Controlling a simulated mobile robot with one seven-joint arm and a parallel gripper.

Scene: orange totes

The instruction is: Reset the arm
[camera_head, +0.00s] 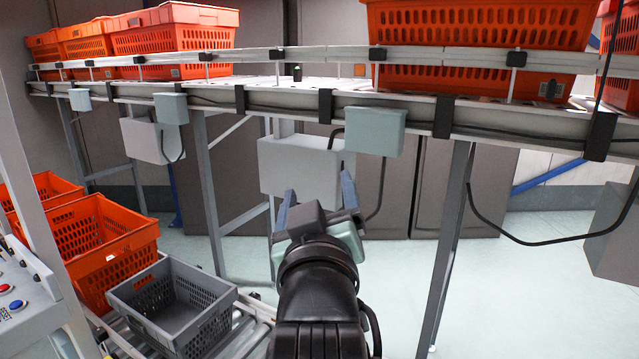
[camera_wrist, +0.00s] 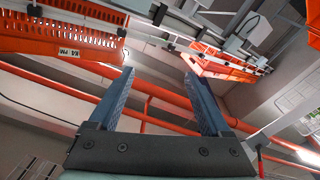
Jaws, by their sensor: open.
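My gripper (camera_head: 318,193) is open and empty in the head view. It points away from my body, in front of the conveyor frame, with its two fingers spread apart. In the wrist view my gripper (camera_wrist: 161,92) shows two separate dark blue fingers with nothing between them. My black arm stretches up from the bottom of the head view to the gripper.
A raised conveyor (camera_head: 285,95) crosses ahead and carries orange totes (camera_head: 175,40) at left and a large orange tote (camera_head: 470,25) at right. At lower left, an empty grey tote (camera_head: 180,305) and an orange tote (camera_head: 100,240) sit on lower rollers. Open floor lies right of my arm.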

